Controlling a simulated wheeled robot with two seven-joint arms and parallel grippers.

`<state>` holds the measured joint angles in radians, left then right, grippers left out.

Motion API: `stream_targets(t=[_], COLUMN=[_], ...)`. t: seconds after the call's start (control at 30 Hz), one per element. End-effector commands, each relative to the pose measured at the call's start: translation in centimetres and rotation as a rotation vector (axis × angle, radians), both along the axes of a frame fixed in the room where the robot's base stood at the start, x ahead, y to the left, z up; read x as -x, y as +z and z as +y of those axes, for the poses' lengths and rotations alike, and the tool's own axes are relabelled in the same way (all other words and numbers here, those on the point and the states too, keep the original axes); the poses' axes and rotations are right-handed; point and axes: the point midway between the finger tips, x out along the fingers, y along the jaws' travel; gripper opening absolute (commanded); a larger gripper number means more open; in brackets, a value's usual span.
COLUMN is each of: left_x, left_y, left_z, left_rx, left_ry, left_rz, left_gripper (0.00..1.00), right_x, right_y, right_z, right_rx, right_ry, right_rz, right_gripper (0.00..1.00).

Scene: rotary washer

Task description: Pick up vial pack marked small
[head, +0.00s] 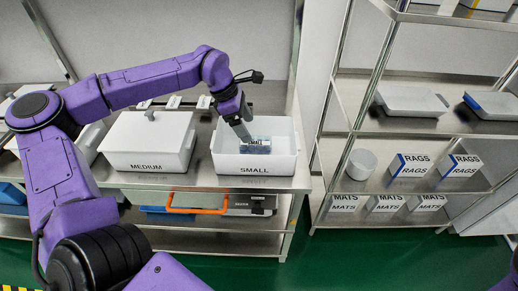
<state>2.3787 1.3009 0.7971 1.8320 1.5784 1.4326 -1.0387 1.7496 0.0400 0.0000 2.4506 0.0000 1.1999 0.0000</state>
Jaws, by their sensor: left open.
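The vial pack marked SMALL (257,147) is a small pack with a white label and a blue-grey lower part. It lies inside the open white bin labelled SMALL (281,170) on the steel bench. My left gripper (243,134) points down into this bin, at the pack's upper left side. Its fingers are open, and part of the pack's left end is hidden behind them. I cannot tell whether they touch the pack. My right gripper is not in view.
A lidded white bin labelled MEDIUM (147,148) stands left of the open bin. An orange-handled item (199,202) lies on the shelf below. At right, a steel rack holds RAGS boxes (409,165), MATS boxes (386,203), a white round container (361,164) and trays (411,103).

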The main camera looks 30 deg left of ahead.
Motion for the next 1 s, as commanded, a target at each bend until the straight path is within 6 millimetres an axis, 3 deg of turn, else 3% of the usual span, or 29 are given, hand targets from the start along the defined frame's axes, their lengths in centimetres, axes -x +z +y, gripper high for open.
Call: stream_targets(t=[0.6, 1.0], left_x=[-1.8, -2.1], left_y=[-9.0, -9.8], left_z=[-2.3, -2.6], left_rx=[-0.002, 0.000], left_ry=[0.010, 0.010], left_rz=[0.006, 0.001], left_gripper=[0.82, 0.82], right_x=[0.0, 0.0], right_y=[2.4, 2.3], right_z=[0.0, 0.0], right_rx=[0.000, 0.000], right_ry=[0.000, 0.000], right_rz=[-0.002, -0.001], right_gripper=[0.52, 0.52])
